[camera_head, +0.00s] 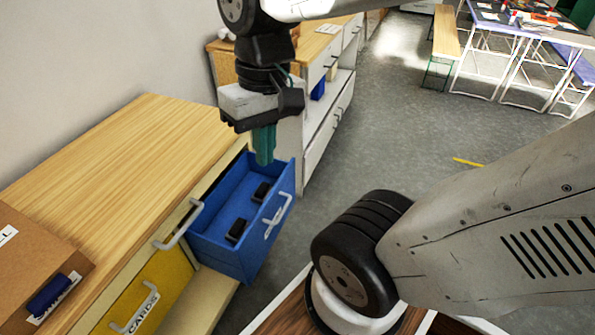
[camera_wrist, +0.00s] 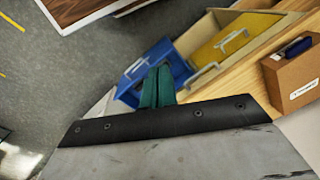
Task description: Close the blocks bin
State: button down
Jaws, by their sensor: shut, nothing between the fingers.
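The blue blocks bin (camera_head: 213,249) is a drawer pulled out from the wooden cabinet, with a pale handle (camera_head: 278,216) on its front and two dark blocks inside, one (camera_head: 237,231) nearer and one (camera_head: 261,191) farther. My gripper (camera_head: 264,160) points down with its green fingers shut and empty, over the bin's far rim; whether they touch it I cannot tell. In the wrist view the fingers (camera_wrist: 157,88) overlap the blue bin (camera_wrist: 179,69) and hide part of it.
A yellow bin (camera_head: 150,295) labelled CARDS sits beside the blue one. Another cabinet (camera_head: 325,110) stands behind. Grey floor (camera_head: 390,120) is open to the right.

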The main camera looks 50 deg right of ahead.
jog(key=w+d+f+m+t+y, duration=0.3)
jog(key=w+d+f+m+y, duration=0.85)
jog(key=d+f+m, duration=0.4)
jog(key=s+d+f+m+t, duration=0.1)
jog(key=d+f+m+t, duration=0.45)
jog(key=d+f, duration=0.4)
jog(key=m+t+h, duration=0.7)
jog(key=m+t, duration=0.2)
jog(key=m, duration=0.1)
send_near(294, 172)
jog(key=shift+y, duration=0.25)
jog(key=x, duration=0.6)
jog(key=shift+w+a+r, duration=0.1)
jog(key=shift+w+a, duration=0.05)
jog(key=shift+w, duration=0.25)
